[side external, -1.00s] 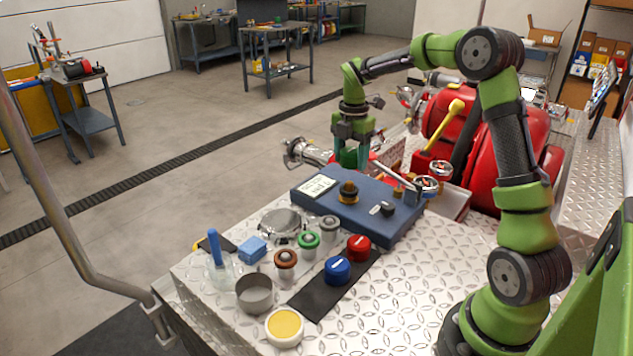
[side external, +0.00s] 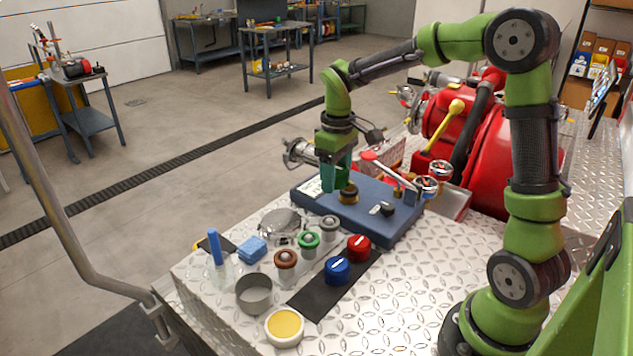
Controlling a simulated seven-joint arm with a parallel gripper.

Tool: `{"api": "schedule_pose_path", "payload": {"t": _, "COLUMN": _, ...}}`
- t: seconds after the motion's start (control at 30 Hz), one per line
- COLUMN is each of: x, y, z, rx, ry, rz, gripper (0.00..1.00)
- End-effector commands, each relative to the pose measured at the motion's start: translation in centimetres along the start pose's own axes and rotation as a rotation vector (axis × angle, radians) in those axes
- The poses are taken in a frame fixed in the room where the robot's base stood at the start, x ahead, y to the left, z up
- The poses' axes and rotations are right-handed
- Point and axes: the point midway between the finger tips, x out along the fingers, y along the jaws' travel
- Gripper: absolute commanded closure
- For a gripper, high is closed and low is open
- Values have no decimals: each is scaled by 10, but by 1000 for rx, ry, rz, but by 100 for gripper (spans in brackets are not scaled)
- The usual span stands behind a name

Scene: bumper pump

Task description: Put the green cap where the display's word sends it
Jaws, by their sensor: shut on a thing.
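My gripper (side external: 336,186) is shut, low over the left part of the blue panel box (side external: 375,225), just behind and left of the brass fitting with the dark top (side external: 348,193). A dark green piece shows between the fingers, probably the green cap; its outline blends with the fingers. A blue cap (side external: 337,270) and a red cap (side external: 358,247) sit on the black mat (side external: 318,298).
Posts with brown (side external: 286,259), green (side external: 308,241) and grey (side external: 329,225) rings stand left of the mat. A metal cup (side external: 254,293), yellow-topped tin (side external: 285,327), blue sponge (side external: 251,249) and brush (side external: 215,246) are near.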

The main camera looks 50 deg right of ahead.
Motion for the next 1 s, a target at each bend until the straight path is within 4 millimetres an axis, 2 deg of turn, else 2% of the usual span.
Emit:
{"api": "schedule_pose_path", "payload": {"t": 0.17, "x": -14, "y": -45, "z": 13, "rx": 156, "ry": 4, "rz": 3, "gripper": 83}}
{"api": "schedule_pose_path", "payload": {"t": 0.33, "x": -23, "y": -72, "z": 16, "rx": 92, "ry": 1, "rz": 1, "gripper": 83}}
{"api": "schedule_pose_path", "payload": {"t": 0.4, "x": -19, "y": -88, "z": 20, "rx": 49, "ry": -1, "rz": 0, "gripper": 83}}
{"api": "schedule_pose_path", "payload": {"t": 0.47, "x": -8, "y": -104, "z": 26, "rx": 13, "ry": -4, "rz": 0, "gripper": 83}}
{"api": "schedule_pose_path", "payload": {"t": 0.6, "x": 27, "y": -143, "z": 44, "rx": -30, "ry": -7, "rz": 1, "gripper": 83}}
{"api": "schedule_pose_path", "payload": {"t": 0.7, "x": 52, "y": -165, "z": 59, "rx": -18, "ry": -7, "rz": 0, "gripper": 83}}
{"api": "schedule_pose_path", "payload": {"t": 0.83, "x": 70, "y": -176, "z": 68, "rx": 40, "ry": -2, "rz": 0, "gripper": 83}}
{"api": "schedule_pose_path", "payload": {"t": 1.0, "x": 90, "y": -176, "z": 65, "rx": 99, "ry": -5, "rz": 0, "gripper": 83}}
